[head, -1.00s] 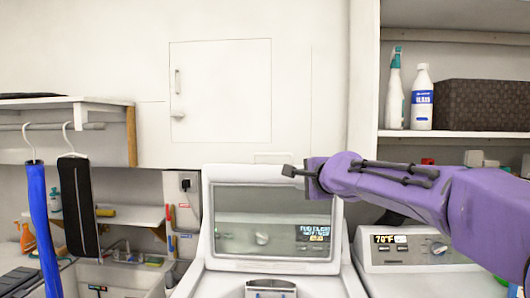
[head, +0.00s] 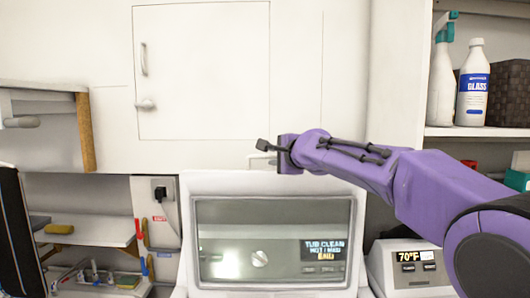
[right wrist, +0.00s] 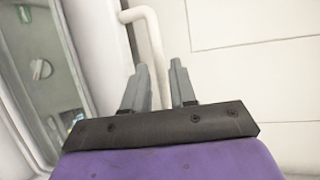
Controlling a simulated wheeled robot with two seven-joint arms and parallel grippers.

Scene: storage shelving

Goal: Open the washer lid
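The washer lid (head: 330,186) shows in the head view as a white frame around a large dark glass pane. It stands upright, and a knob and a lit display show through the glass. In the right wrist view the lid's white frame (right wrist: 95,45) runs along the left. My right gripper (head: 264,147) is just above the lid's top edge, pointing left. I see no contact with the lid. My left gripper is not in view.
A white pipe (right wrist: 150,35) runs close behind the right fingers. A wall cabinet door (head: 200,75) is above. A dryer console (head: 410,262) stands to the right, below a shelf with a spray bottle (head: 442,85) and a glass cleaner bottle (head: 473,90). A shelf (head: 90,230) is at left.

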